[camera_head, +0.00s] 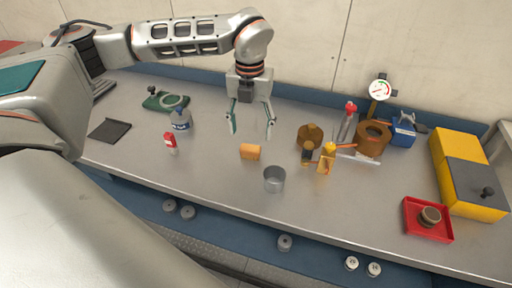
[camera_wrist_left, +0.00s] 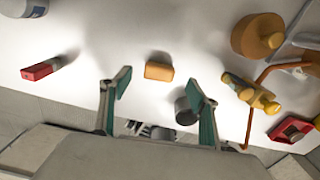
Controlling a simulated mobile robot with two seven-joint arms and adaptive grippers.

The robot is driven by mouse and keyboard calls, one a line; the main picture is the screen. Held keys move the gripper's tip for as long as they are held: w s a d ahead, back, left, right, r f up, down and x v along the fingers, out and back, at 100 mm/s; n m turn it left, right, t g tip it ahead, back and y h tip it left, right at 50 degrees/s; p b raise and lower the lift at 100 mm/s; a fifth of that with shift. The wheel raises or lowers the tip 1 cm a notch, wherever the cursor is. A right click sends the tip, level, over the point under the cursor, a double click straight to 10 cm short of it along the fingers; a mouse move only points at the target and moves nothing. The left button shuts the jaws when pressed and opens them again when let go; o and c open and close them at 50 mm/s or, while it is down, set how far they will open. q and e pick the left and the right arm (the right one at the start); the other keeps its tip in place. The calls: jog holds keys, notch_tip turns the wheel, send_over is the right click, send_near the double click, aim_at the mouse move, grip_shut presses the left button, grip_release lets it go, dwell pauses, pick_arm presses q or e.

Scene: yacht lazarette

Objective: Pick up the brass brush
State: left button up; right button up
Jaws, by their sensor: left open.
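My left gripper (camera_head: 252,125) is open and empty above the middle of the bench in the head view. Its two green-lined fingers also show in the left wrist view (camera_wrist_left: 158,90). A small orange-tan block (camera_head: 250,151) lies on the bench near and below the fingers. In the left wrist view the block (camera_wrist_left: 158,71) appears just beyond the fingertips, between them and apart from them. I cannot tell for sure which item is the brass brush; no bristles are clear on the block. My right gripper is not in view.
A grey metal cup (camera_head: 274,179) stands close to the block. A red tray (camera_head: 413,222) and yellow case (camera_head: 455,155) lie farther right.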

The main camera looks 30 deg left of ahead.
aim_at(250, 147)
pick_arm(q)
jog(key=f, duration=0.4)
jog(key=s+f, duration=0.1)
jog(key=f, duration=0.1)
jog(key=shift+d+f, duration=0.2)
jog(key=shift+f, duration=0.1)
jog(key=c, duration=1.2)
